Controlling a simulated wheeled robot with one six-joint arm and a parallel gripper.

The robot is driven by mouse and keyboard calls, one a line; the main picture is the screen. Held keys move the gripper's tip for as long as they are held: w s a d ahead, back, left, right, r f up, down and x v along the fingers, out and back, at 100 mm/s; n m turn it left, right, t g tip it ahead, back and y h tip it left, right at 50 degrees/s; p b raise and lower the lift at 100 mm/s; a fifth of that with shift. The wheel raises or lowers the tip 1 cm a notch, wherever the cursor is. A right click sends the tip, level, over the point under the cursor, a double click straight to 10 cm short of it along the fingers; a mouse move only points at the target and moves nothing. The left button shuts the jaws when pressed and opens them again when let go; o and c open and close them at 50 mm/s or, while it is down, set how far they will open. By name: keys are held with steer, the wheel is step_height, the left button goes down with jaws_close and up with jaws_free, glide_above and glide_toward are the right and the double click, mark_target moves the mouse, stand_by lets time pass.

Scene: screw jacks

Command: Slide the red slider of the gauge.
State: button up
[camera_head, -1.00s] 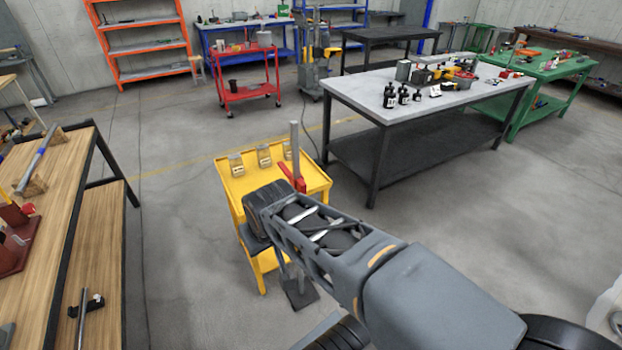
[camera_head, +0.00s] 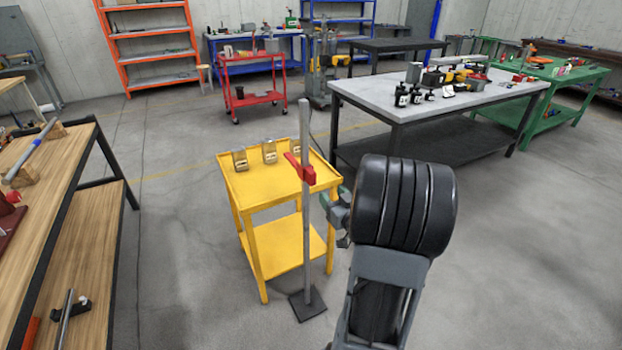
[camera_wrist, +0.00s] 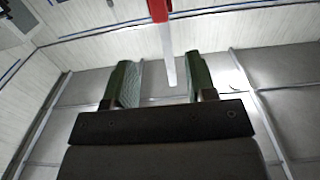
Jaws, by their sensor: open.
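The gauge is a grey upright post (camera_head: 305,225) on a dark square base (camera_head: 307,304), standing on the floor at the yellow cart's front. Its red slider (camera_head: 301,168) sits on the post at about the height of the cart top. My gripper (camera_head: 338,212) is just right of the post and lower than the slider, partly hidden by my black wrist. In the wrist view, my gripper (camera_wrist: 162,82) has its two green fingers spread, with nothing held. The red slider (camera_wrist: 158,9) is at the top edge there, and a pale bar below it reaches toward the finger gap.
The yellow cart (camera_head: 268,189) stands right behind the post and carries several small jars (camera_head: 269,153). A grey-topped workbench (camera_head: 445,114) is at the right, a wooden bench (camera_head: 58,175) at the left. Open floor lies between the left bench and the cart.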

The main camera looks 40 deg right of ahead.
mark_target(314, 175)
steer(key=w, duration=0.4)
steer(key=w+d, duration=0.1)
steer(key=w, duration=0.4)
steer(key=w+d, duration=0.1)
steer(key=w, duration=0.3)
steer(key=shift+w, duration=0.15)
steer(key=shift+c, duration=0.2)
